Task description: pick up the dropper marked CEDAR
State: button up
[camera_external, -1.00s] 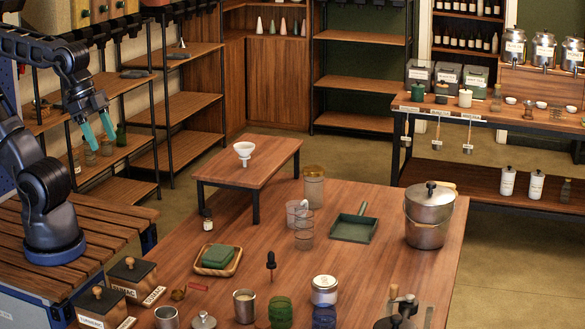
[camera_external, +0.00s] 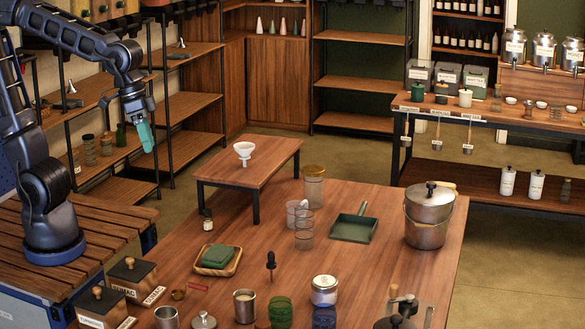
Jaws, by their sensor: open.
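A dropper (camera_external: 271,262) with a dark bulb stands upright on the wooden table (camera_external: 330,265), in front of the green dustpan; no marking on it is readable at this size. A small dark bottle (camera_external: 208,220) with a pale label and a light top stands near the table's far left edge; its label is also unreadable. My gripper (camera_external: 147,150), with teal fingers, hangs in the air left of the table, well away from both. It is open and empty; its fingers overlap in this view.
A low side table (camera_external: 270,165) with a white funnel (camera_external: 244,150) stands at the table's far side. Labelled boxes (camera_external: 133,275) are front left.

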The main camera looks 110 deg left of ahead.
jog(key=w+a+f+n, duration=0.3)
jog(key=w+f+n, duration=0.1)
jog(key=w, duration=0.4)
jog(key=n+g, duration=0.3)
jog(key=n, duration=0.7)
send_over(271, 263)
jog(key=f, duration=1.4)
jog(key=a+f, duration=0.1)
jog(key=f, duration=0.6)
jog(key=shift+s, duration=0.35)
notch_tip(271, 263, down, 5)
jog(key=shift+f, duration=0.15)
jog(key=shift+w+d+f, duration=0.1)
jog(key=shift+w+f, duration=0.05)
jog(key=shift+f, duration=1.15)
jog(key=shift+w+f, duration=0.1)
jog(key=shift+f, duration=1.15)
jog(key=shift+c, duration=0.4)
jog(key=c, duration=1)
